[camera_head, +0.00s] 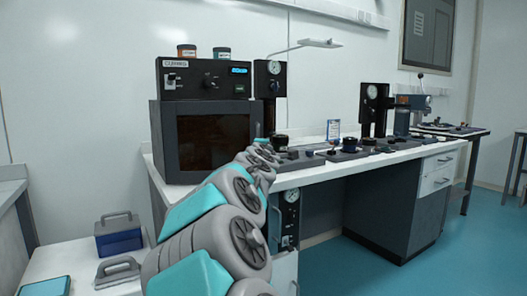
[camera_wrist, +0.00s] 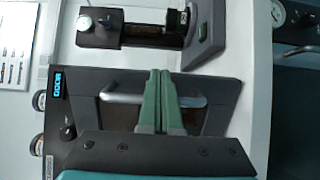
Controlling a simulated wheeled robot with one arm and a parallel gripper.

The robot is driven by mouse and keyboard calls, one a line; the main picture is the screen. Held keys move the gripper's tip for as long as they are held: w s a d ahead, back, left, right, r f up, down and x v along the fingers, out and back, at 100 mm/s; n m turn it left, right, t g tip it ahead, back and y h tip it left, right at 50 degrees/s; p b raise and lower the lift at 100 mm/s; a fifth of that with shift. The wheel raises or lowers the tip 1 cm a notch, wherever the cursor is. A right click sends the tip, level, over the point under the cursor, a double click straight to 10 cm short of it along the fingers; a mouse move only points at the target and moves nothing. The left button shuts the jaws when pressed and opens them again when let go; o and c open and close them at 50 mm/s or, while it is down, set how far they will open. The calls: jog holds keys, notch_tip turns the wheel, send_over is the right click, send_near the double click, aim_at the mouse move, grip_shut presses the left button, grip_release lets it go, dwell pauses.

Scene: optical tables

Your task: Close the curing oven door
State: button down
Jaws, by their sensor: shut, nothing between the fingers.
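The curing oven is a dark grey box at the left end of the bench in the head view, with a control panel (camera_head: 204,79) on top. Its door (camera_head: 213,142) has a brown window and faces me. I cannot tell whether the door is flush with the frame or slightly ajar. In the wrist view, which is turned sideways, the door shows a silver bar handle (camera_wrist: 117,98). My gripper (camera_wrist: 160,74) is shut and empty, its green fingers in front of the handle's middle and hiding it. Contact cannot be told. In the head view my arm hides the gripper.
Two small jars (camera_head: 222,53) stand on the oven. To its right, the bench (camera_head: 322,172) holds a gauge stand (camera_head: 270,78), a lamp and several small instruments. A lower surface at left holds a blue handled box (camera_head: 119,238). The floor (camera_head: 370,268) at right is clear.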

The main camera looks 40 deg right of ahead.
jog(key=w+a+x, duration=0.1)
jog(key=x, duration=0.8)
jog(key=shift+w, duration=0.55)
jog(key=shift+a, duration=0.15)
jog(key=shift+a, duration=0.1)
